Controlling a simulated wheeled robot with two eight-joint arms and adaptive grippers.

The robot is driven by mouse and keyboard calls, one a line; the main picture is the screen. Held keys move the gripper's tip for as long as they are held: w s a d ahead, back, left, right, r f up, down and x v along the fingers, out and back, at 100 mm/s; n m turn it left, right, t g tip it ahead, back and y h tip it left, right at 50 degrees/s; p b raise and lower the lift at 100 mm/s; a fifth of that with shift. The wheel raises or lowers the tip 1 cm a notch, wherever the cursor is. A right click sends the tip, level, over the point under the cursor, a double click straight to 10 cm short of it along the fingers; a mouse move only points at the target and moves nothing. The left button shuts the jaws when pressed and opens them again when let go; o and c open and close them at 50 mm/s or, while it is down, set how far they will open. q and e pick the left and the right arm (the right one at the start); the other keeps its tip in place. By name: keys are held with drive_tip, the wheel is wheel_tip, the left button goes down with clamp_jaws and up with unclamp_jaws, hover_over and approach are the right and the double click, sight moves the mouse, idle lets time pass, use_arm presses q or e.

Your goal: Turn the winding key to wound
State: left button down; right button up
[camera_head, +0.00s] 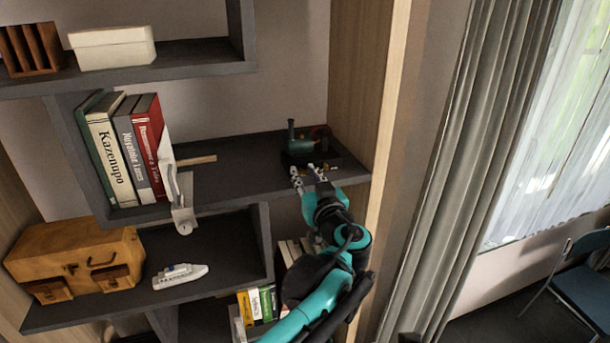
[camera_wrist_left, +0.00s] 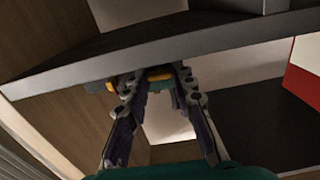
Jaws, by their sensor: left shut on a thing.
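My left gripper (camera_head: 309,172) is at the shelf's front edge, just in front of this machine. In the left wrist view, the left gripper (camera_wrist_left: 157,78) is shut on a small yellow piece (camera_wrist_left: 160,75), which appears to be the winding key. Its shape is mostly hidden by the fingers, and its turn position cannot be read. My right gripper is not in view.
The middle shelf (camera_head: 240,165) has free room left of the machine. A wooden side panel (camera_head: 355,80) rises close on the right. A wooden chest (camera_head: 75,255) and toy ship (camera_head: 180,276) sit lower left.

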use_arm(q)
drive_tip(key=m+b, duration=0.1)
drive_tip(key=m, duration=0.3)
drive_tip(key=c, duration=1.2)
unclamp_jaws()
drive_tip(key=shift+d, duration=0.1)
drive_tip(key=v, duration=1.2)
